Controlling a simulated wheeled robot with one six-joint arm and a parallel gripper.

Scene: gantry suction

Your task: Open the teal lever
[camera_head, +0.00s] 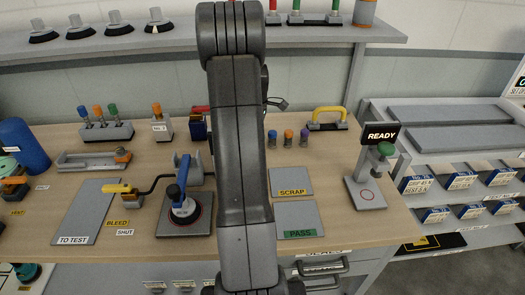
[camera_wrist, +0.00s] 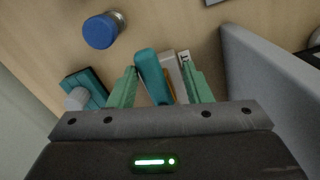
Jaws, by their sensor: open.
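In the wrist view, a teal bar-shaped lever (camera_wrist: 150,70) stands between the two green fingers of my gripper (camera_wrist: 160,68). The gripper is open, with the lever nearer the left finger. I cannot tell whether they touch. A pale grey piece with an orange part (camera_wrist: 174,76) lies beside the lever, also between the fingers. The lower ends of these parts are hidden by the gripper body. In the head view my gripper is out of sight. That view shows a small teal part (camera_head: 27,271) at the bottom left; I cannot tell whether it is the same lever.
In the wrist view, a blue-capped knob (camera_wrist: 100,31) stands at upper left, a teal block (camera_wrist: 86,88) at left, and a grey wall (camera_wrist: 262,85) close at right. In the head view, the bench (camera_head: 335,155) carries a blue-handled fixture (camera_head: 183,205) and a READY display (camera_head: 381,136).

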